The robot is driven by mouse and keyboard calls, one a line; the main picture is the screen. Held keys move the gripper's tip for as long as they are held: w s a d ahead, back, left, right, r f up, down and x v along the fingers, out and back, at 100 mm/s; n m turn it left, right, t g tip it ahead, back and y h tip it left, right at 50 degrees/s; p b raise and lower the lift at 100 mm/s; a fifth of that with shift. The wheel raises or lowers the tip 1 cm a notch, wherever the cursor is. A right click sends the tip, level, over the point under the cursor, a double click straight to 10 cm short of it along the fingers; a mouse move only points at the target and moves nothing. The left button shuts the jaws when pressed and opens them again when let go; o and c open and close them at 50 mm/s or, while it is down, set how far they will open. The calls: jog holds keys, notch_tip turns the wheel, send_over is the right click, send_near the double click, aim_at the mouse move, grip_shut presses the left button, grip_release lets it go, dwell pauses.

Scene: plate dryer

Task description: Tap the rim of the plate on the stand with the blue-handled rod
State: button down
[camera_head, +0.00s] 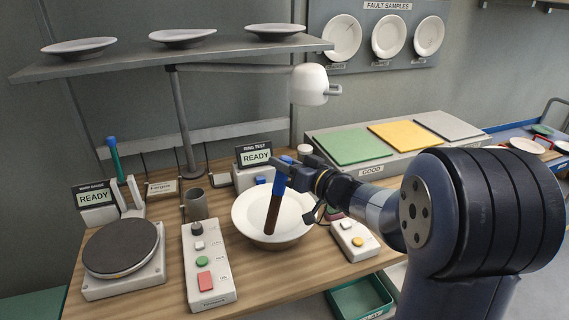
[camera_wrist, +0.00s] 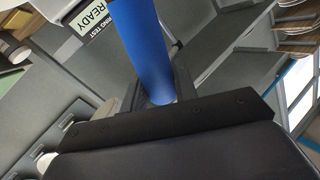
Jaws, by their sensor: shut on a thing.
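My gripper (camera_head: 287,172) is shut on a rod with a blue handle (camera_head: 280,182) and a brown lower part (camera_head: 272,215). In the wrist view the blue handle (camera_wrist: 142,45) runs up from between the jaws. The rod hangs slightly tilted, brown end down, in front of the white plate (camera_head: 248,218). From this angle I cannot tell whether the rod touches the plate. The gripper is above the plate's far right rim.
A green rod with a blue top (camera_head: 115,160) stands in a white holder at left. A round dark scale (camera_head: 121,248), a button box (camera_head: 207,265) and a smaller button box (camera_head: 353,240) flank the plate. A lamp (camera_head: 309,85) hangs above. The "RING TEST" display (camera_head: 255,157) reads READY.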

jog(key=shift+f, duration=0.75)
dwell(2.2)
notch_tip(320, 180, up, 7)
jog(key=p, duration=0.7)
jog(key=shift+r, duration=0.15)
